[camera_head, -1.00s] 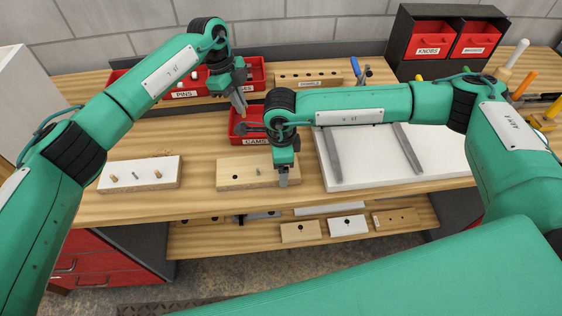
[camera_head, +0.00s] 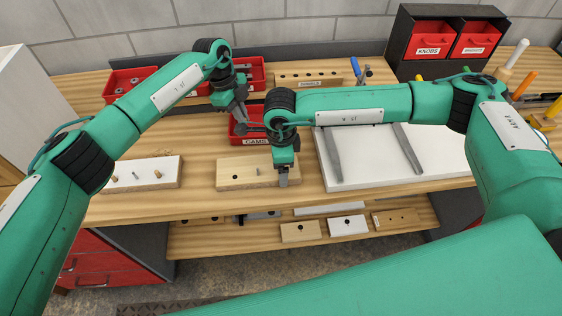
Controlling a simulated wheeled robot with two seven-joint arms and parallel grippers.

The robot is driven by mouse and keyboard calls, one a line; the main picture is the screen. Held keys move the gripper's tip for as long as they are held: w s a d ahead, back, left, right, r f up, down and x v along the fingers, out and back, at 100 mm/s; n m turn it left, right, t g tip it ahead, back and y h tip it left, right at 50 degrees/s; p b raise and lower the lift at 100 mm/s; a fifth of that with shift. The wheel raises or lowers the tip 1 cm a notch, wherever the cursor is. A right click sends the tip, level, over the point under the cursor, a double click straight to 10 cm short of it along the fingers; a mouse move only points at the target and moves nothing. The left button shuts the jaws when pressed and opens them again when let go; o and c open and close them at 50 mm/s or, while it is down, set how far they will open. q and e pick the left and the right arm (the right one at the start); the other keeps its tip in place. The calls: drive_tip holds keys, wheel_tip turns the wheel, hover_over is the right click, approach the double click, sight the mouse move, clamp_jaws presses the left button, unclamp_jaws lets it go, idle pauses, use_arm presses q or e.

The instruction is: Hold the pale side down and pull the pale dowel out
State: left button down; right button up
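A pale wood side panel (camera_head: 228,172) lies flat on the bench in the middle, with a small grey pin (camera_head: 258,171) standing in it and a dark hole left of that. A white panel (camera_head: 170,165) lies to its left with two tan dowels (camera_head: 157,174) and a grey pin (camera_head: 136,176). My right gripper (camera_head: 283,180) points down at the pale panel's right end and hides part of it; contact and finger gap are unclear. My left gripper (camera_head: 241,114) hangs behind the pale panel, in front of the red CAMS bin; its finger gap is unclear.
Red bins (camera_head: 125,80) stand at the back left. A wooden block with holes (camera_head: 308,74) is at the back. A white board with two grey strips (camera_head: 375,160) fills the right. A shelf below holds small blocks (camera_head: 300,232). Bench is clear between the panels.

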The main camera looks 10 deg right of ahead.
use_arm(q)
drive_tip(key=shift+f, duration=1.2)
drive_tip(key=c, duration=1.5)
unclamp_jaws()
drive_tip(key=v, duration=1.2)
use_arm(e)
drive_tip(key=o, duration=1.1)
drive_tip(key=shift+o, duration=0.2)
drive_tip(key=shift+r, duration=0.1)
